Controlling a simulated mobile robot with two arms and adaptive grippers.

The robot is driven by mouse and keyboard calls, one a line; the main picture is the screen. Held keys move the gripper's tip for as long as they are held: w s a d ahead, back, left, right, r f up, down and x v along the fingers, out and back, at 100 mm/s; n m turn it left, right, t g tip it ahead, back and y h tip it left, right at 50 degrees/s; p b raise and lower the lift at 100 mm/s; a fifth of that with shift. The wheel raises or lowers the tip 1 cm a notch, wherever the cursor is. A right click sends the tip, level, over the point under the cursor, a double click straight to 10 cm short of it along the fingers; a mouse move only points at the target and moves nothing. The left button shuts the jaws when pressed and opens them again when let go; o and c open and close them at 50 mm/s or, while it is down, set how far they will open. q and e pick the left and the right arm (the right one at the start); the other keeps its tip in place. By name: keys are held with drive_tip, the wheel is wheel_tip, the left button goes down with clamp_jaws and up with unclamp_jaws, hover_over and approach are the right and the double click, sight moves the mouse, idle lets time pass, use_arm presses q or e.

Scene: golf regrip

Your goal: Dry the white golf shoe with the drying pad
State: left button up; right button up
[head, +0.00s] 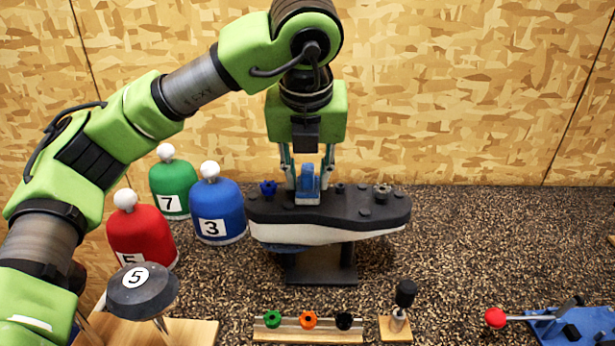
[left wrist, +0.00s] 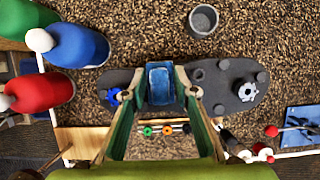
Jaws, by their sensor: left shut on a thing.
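The white golf shoe (head: 325,234) sits sole up on a dark stand (head: 320,267), its black sole (head: 345,208) on top with dark studs. It also shows in the left wrist view (left wrist: 215,84). My left gripper (head: 307,186) is above the sole, fingers pointing down, shut on the blue drying pad (head: 308,177). The pad has a pale underside and appears to rest on the sole, left of its middle. In the left wrist view the pad (left wrist: 160,86) lies between the fingers. My right gripper is not in view.
A blue cleat (head: 268,187) and a grey cleat (head: 382,191) are on the sole. Red (head: 140,232), blue (head: 217,205) and green (head: 173,184) head covers stand left. A cleat rack (head: 290,332), a black-knobbed tool (head: 405,294) and a blue fixture (head: 585,322) are in front.

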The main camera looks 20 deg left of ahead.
sight(307, 192)
use_arm(q)
drive_tip(key=shift+s+f, duration=0.1)
drive_tip(key=shift+s+d+b, duration=0.15)
drive_tip(key=shift+s+b, duration=0.25)
drive_tip(key=shift+s, duration=0.1)
drive_tip(key=shift+s+d, duration=0.25)
drive_tip(key=shift+s, duration=0.6)
drive_tip(key=shift+w+a, duration=0.25)
drive_tip(key=shift+w, duration=0.55)
